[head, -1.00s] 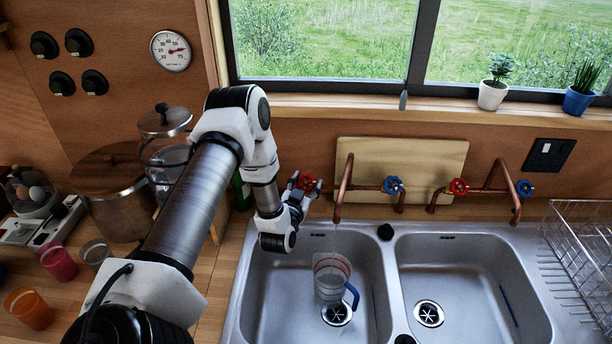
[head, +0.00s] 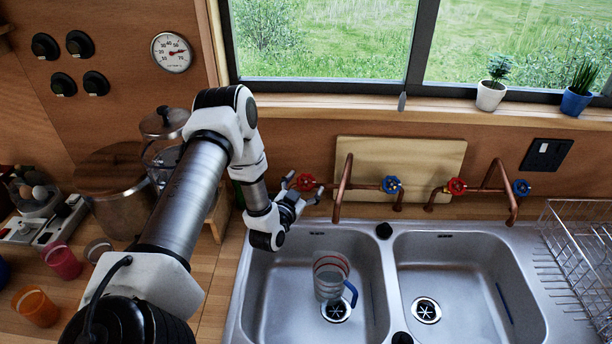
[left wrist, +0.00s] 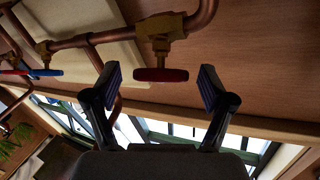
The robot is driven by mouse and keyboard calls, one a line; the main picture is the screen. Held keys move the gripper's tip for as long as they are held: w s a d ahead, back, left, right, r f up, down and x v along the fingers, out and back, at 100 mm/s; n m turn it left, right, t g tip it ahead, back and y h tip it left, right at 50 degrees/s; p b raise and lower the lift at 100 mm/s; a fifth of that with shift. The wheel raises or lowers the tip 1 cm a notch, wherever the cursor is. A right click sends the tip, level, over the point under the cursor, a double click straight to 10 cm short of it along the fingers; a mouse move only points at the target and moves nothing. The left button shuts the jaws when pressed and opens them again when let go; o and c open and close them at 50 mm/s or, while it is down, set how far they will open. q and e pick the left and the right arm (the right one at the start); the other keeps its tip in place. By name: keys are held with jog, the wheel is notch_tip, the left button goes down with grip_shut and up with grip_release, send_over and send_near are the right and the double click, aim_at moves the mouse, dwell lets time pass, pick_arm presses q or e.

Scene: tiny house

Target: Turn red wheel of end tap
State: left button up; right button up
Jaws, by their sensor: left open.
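The red wheel (head: 306,182) of the end tap is at the left end of the copper pipework (head: 343,188) behind the left sink. My left gripper (head: 303,188) is open, with its fingertips close around this wheel. In the left wrist view the red wheel (left wrist: 161,75) shows edge-on below its brass valve (left wrist: 160,32). It sits between and slightly beyond the two fingertips of the left gripper (left wrist: 158,88). There is a visible gap on each side of the wheel, so neither finger touches it. My right gripper is out of view.
A clear jug (head: 329,280) with a blue handle stands in the left sink (head: 275,300). Blue wheel (head: 391,184) and another red wheel (head: 456,186) are further right. A wooden board (head: 430,155) leans behind the taps. Glass and metal jars stand left of my arm.

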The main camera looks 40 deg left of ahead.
pick_arm(q)
jog(key=v, duration=1.1)
dwell(1.1)
